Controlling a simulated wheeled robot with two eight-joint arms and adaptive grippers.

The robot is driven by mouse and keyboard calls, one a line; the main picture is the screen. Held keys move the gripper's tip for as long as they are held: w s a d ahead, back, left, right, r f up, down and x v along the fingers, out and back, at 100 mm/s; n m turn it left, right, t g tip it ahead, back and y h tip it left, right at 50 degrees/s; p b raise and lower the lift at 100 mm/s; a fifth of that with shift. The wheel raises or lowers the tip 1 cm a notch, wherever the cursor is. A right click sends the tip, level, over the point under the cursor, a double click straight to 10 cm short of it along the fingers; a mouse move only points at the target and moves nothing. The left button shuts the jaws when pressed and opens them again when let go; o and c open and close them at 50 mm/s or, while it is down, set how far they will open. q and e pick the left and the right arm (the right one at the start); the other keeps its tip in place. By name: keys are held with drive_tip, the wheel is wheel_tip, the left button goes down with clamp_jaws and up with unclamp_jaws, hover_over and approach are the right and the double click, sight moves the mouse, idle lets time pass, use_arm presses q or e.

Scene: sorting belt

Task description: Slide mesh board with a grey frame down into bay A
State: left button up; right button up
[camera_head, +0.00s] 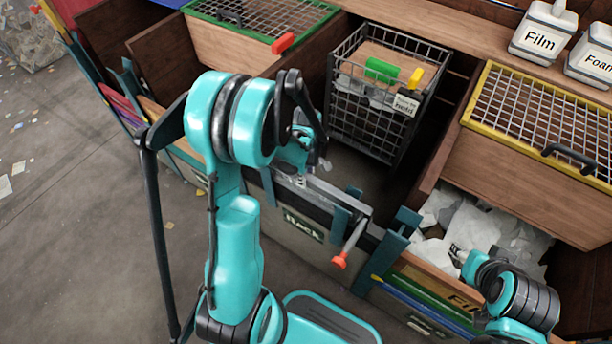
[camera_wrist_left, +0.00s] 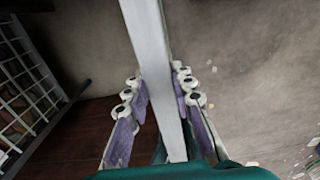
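A grey bar (camera_head: 335,192) runs slantwise above the front of the bin marked Rock, with a red-tipped arm (camera_head: 340,260) at its near end. It looks like the frame of the board seen edge-on; no mesh shows on it. My left gripper (camera_head: 300,160) is at the bar's far end, partly hidden by its own arm. In the left wrist view the grey bar (camera_wrist_left: 150,55) lies between the finger pads, which press on both sides. My right gripper (camera_head: 470,265) is low at the right, over the white scraps; its fingers are unclear. No bay letter A is readable.
A black wire basket (camera_head: 375,125) stands behind the bar. Teal posts (camera_head: 400,232) rise beside it. A green-framed mesh lid (camera_head: 262,14) is at the back left and a yellow-framed one (camera_head: 540,115) at right. Grey floor (camera_head: 90,230) is open at left.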

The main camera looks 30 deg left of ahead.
use_arm(q)
drive_tip(key=o, duration=0.4)
drive_tip(key=shift+c, duration=0.2)
clamp_jaws()
wheel_tip(320, 180, up, 21)
drive_tip(key=p, duration=1.5)
use_arm(e)
wheel_tip(320, 180, up, 15)
